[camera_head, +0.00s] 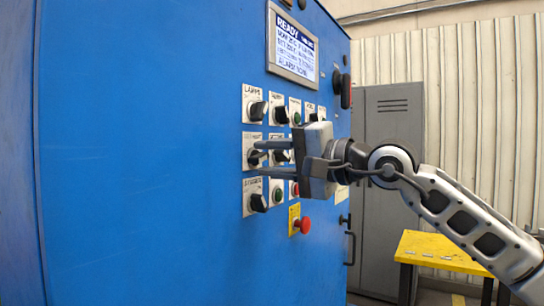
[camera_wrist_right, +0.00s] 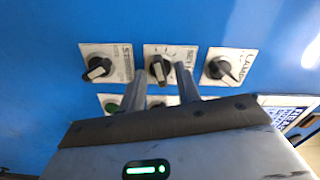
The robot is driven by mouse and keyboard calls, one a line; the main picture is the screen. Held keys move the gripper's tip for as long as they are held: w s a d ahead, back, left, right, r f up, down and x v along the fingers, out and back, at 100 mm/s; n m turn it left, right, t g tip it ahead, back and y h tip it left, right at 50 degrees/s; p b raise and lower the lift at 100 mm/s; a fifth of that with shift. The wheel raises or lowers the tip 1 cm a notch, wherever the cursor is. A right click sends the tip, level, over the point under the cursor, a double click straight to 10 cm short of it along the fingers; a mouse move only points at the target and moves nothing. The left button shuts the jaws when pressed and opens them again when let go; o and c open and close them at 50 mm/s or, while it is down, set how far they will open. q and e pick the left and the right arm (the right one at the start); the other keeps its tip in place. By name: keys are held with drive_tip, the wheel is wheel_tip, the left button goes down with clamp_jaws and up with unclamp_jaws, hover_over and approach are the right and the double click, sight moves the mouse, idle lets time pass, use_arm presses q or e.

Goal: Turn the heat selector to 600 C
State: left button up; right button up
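The heat selector appears to be the middle dark rotary knob (camera_head: 255,156) of the left column on the blue cabinet; its label is too blurred to read surely. In the right wrist view this knob (camera_wrist_right: 160,69) sits on a white plate between two other knobs. My right gripper (camera_head: 264,158) is open, one finger above the knob and one below it. In the wrist view the fingertips (camera_wrist_right: 160,72) stand on either side of the knob, with gaps visible. I cannot tell if either finger touches it. My left gripper is not in view.
The LAMPS knob (camera_head: 256,110) is above and another knob (camera_head: 258,202) below. A red mushroom button (camera_head: 303,225) sits lower right. A lit display (camera_head: 293,47) is above. My right gripper hides part of the neighbouring columns. A yellow table (camera_head: 440,252) and grey locker (camera_head: 385,190) stand behind.

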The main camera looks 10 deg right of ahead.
clamp_jaws()
